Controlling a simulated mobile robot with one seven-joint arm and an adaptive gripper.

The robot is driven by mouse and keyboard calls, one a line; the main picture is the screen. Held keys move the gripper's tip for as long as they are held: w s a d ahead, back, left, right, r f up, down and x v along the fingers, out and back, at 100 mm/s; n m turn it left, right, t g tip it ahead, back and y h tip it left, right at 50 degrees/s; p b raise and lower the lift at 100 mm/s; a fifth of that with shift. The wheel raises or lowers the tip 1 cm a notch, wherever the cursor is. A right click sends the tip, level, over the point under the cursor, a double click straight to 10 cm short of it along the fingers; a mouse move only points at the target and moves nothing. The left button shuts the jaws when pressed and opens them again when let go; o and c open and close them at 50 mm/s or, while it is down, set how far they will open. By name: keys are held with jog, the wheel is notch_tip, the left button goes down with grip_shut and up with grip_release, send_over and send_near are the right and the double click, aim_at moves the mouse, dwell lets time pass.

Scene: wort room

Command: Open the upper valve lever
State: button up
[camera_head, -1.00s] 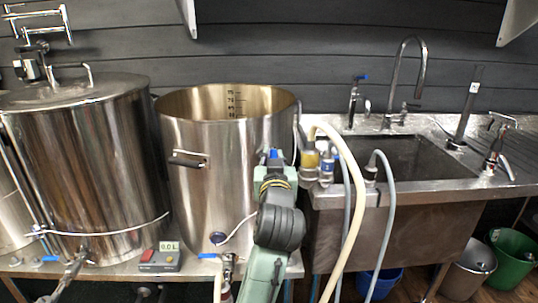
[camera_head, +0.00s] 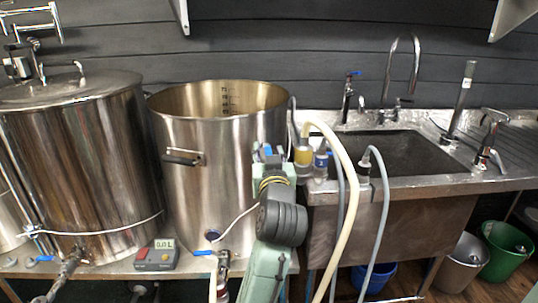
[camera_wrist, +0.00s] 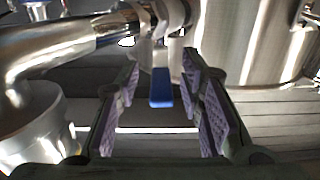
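My gripper (camera_wrist: 160,66) is open in the wrist view, its two purple-padded fingers apart. A blue valve lever (camera_wrist: 161,90) shows in the gap between them, with clear space on both sides. It hangs below a shiny metal pipe and valve fitting (camera_wrist: 150,22). I cannot tell how deep the lever sits between the fingers. In the head view my gripper (camera_head: 271,160) is at the right side of the open steel kettle, mostly hidden behind my own arm. A bit of blue (camera_head: 268,150) shows at its tip.
The open steel kettle (camera_head: 215,165) has another blue lever (camera_head: 204,253) low on its front. A lidded tank (camera_head: 85,170) stands left, beside a small control box (camera_head: 157,255). Pale hoses (camera_head: 350,190) hang close right of my arm, before the sink (camera_head: 395,150).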

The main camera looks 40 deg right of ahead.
jog(key=shift+s+a, duration=0.1)
jog(key=v, duration=0.7)
jog(key=shift+s, duration=0.15)
